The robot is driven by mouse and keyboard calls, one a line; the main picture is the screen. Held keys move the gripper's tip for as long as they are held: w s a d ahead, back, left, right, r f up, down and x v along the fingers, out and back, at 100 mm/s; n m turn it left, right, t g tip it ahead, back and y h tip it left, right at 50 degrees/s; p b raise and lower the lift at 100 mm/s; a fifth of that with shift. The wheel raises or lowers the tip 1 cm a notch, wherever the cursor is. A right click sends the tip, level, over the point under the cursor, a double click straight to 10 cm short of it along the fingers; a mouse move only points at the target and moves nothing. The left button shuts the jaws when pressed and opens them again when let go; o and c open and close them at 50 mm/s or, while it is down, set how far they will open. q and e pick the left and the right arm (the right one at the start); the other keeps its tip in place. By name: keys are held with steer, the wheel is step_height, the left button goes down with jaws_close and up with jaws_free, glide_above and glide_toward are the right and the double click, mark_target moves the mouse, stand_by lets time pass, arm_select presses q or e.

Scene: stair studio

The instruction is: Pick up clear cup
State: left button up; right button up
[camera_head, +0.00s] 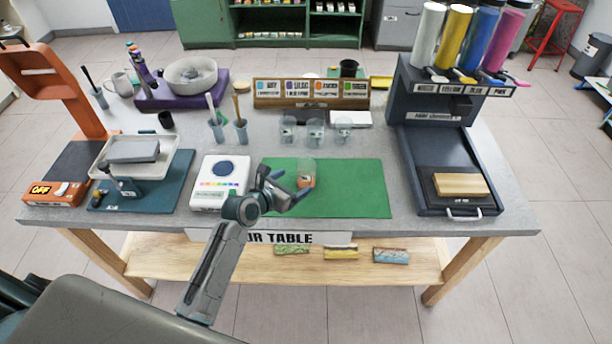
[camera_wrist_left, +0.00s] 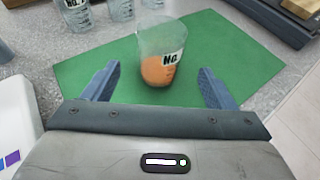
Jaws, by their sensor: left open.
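A clear cup (camera_head: 306,174) with an orange content or ball in its lower part stands upright on the green mat (camera_head: 355,190). It also shows in the left wrist view (camera_wrist_left: 160,50), with a white label marked "No." on its side. My left gripper (camera_head: 288,190) is open, just left of and in front of the cup. In the left wrist view the two blue fingers (camera_wrist_left: 157,85) point toward the cup, which lies ahead between their lines and is not gripped. My right gripper does not show.
Several empty clear cups (camera_head: 315,132) stand behind the mat. A white device (camera_head: 221,183) sits left of the mat. A dark press with a tray (camera_head: 450,170) stands at right, and a scale (camera_head: 135,155) at left. The mat's right half is clear.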

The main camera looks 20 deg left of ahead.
mark_target(301, 180)
arm_select(q)
steer(key=x, duration=0.4)
steer(key=f+p+x, duration=0.1)
steer(key=x, duration=0.3)
steer(key=shift+s+a, duration=0.1)
steer(key=shift+s, duration=0.1)
steer(key=shift+c, duration=0.5)
steer(key=c, duration=1)
